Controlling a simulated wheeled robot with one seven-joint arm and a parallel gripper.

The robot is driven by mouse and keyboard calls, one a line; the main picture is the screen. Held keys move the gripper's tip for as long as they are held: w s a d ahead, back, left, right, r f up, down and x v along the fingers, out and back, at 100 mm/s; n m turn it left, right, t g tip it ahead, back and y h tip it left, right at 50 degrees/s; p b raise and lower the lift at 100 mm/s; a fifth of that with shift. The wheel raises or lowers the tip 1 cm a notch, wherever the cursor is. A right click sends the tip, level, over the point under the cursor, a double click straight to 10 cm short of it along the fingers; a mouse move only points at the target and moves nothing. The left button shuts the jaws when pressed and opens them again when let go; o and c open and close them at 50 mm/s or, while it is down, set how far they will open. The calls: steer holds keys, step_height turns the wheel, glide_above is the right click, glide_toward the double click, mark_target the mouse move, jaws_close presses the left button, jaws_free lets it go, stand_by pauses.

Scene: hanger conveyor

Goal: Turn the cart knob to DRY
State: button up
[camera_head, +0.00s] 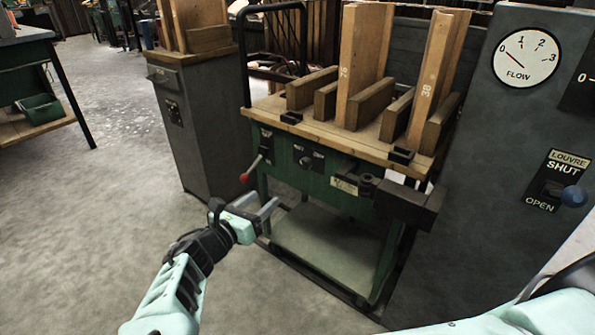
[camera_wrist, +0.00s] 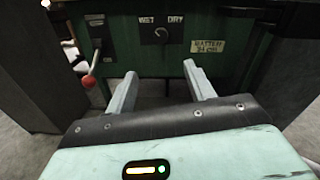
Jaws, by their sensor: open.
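The cart (camera_head: 325,165) is green with a wooden top and stands in front of me. Its dark knob (camera_head: 305,162) sits on the front panel. In the wrist view the knob (camera_wrist: 161,33) lies below the labels WET, on the left, and DRY, on the right; its exact pointing is too small to tell. My gripper (camera_head: 272,207) is open and empty, in front of the cart's panel and below the knob. In the wrist view my gripper (camera_wrist: 158,72) has its two fingers apart, pointing at the panel, with the knob above and between them. The fingers appear clear of it.
A red-balled lever (camera_head: 251,169) sticks out left of the knob. A dark block (camera_head: 405,203) juts from the cart's right front. A grey pedestal (camera_head: 200,125) stands left, and a grey cabinet with a FLOW dial (camera_head: 525,58) and louvre switch (camera_head: 555,185) stands right.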

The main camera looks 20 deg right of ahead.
mark_target(303, 166)
steer(key=b+x, duration=0.3)
steer(key=x, duration=1.4)
steer(key=shift+d, duration=0.1)
steer(key=c, duration=1)
